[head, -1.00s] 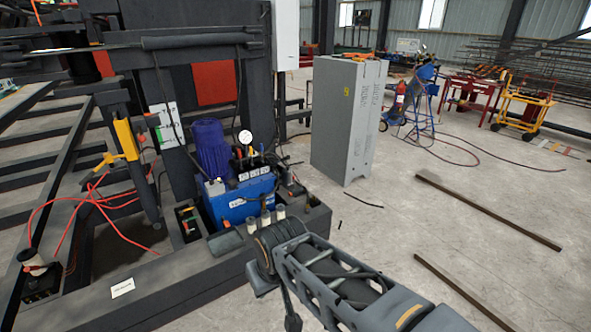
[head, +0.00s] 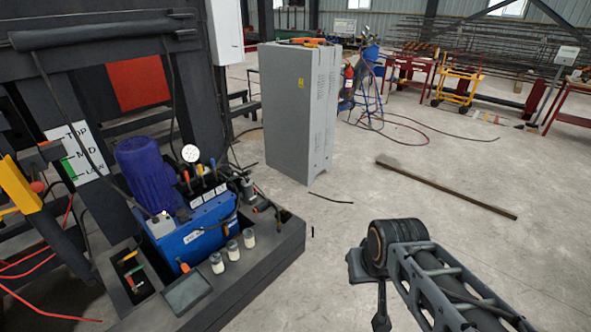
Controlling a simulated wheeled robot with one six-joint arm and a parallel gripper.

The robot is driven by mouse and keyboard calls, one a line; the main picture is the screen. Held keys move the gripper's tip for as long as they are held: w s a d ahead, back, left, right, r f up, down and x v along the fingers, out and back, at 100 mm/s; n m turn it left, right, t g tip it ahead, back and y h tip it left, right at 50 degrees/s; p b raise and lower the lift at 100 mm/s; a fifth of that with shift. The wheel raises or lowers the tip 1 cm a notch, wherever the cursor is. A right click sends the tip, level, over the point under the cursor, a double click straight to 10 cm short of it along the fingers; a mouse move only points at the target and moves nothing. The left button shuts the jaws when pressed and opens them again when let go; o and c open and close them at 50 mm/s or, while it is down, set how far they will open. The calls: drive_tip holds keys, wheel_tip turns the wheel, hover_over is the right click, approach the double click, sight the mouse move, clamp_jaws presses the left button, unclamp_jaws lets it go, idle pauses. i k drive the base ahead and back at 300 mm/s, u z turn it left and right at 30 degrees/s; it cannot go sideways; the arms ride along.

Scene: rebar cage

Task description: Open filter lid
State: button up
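A blue hydraulic unit (head: 207,231) with a purple-blue motor (head: 150,172) and a round white gauge (head: 190,153) stands on a dark base at left. Three small pale-topped cylinders (head: 232,250) stand in a row in front of it. A dark flat rectangular plate (head: 187,292) lies on the base beside them. I cannot tell which of these parts is the filter lid. My gripper (head: 370,290) is at the end of my arm at lower right, over bare floor, apart from the unit. Its fingers are not clear, and nothing held shows.
A tall grey cabinet (head: 296,115) stands behind the unit. The dark base (head: 262,262) ends just left of my arm. A long metal bar (head: 445,187) lies on the floor at right. A yellow cart (head: 458,85) stands farther back. The floor around the bar is mostly clear.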

sight(246, 185)
drive_tip(key=z, duration=0.55)
drive_tip(key=i, duration=2.05)
drive_tip(key=u, duration=1.1)
drive_tip(key=i, duration=0.9)
drive_tip(key=u, duration=0.95)
